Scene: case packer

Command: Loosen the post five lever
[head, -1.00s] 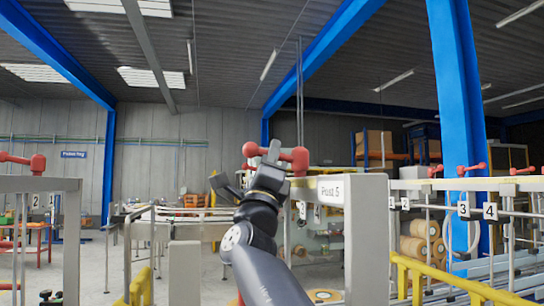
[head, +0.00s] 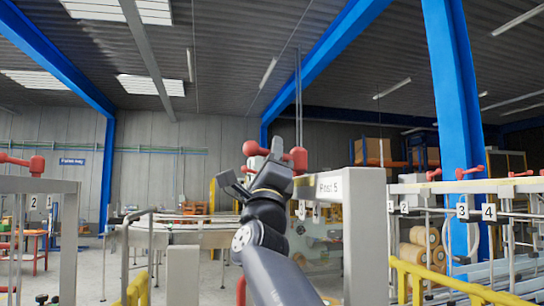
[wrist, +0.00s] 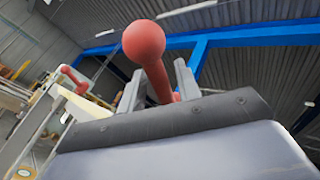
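The post five lever (head: 299,159) is red with ball ends. It sits at the top left of the grey post labelled "Post 5" (head: 365,225). My gripper (head: 252,164) is up at the lever, hiding its middle in the head view. In the wrist view, a red ball (wrist: 144,41) of the lever stands large above my gripper (wrist: 158,86). Its red stem runs down between the two fingers. The fingers are apart with a gap beside the stem, so they look open around it. Contact cannot be made out.
Another grey post with a red lever (head: 37,165) stands at the left. Rails with red levers and plates 3 (head: 462,210) and 4 (head: 489,211) are at the right. A yellow rail (head: 440,280) runs at lower right. A conveyor (head: 190,232) lies behind.

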